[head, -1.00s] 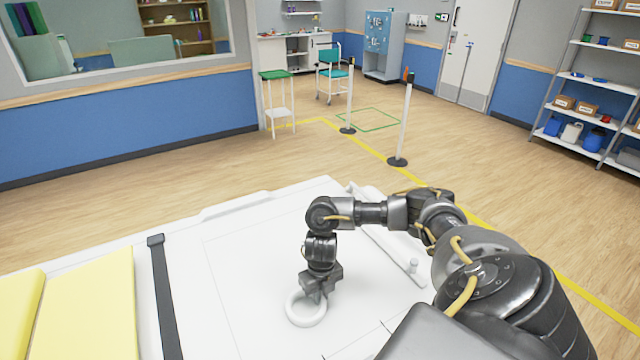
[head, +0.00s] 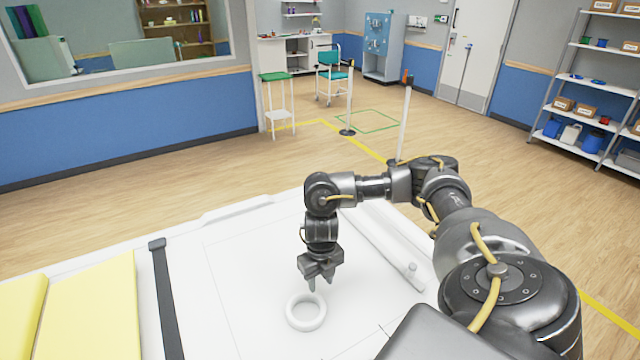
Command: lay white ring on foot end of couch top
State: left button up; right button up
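The white ring (head: 306,325) lies flat on the white couch top (head: 235,262), on the bare part to the right of the dark strap. My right gripper (head: 321,285) points down just above the far side of the ring. Its two fingers are apart with a gap between them, and it holds nothing. The ring appears clear of the fingertips. My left gripper does not show in the head view.
A dark strap (head: 166,300) crosses the couch top, with yellow pads (head: 92,310) to its left. A white rail (head: 385,250) runs along the right edge. White posts stand on the floor beyond, and shelves are at the far right.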

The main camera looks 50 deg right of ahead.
jog(key=shift+r, duration=1.95)
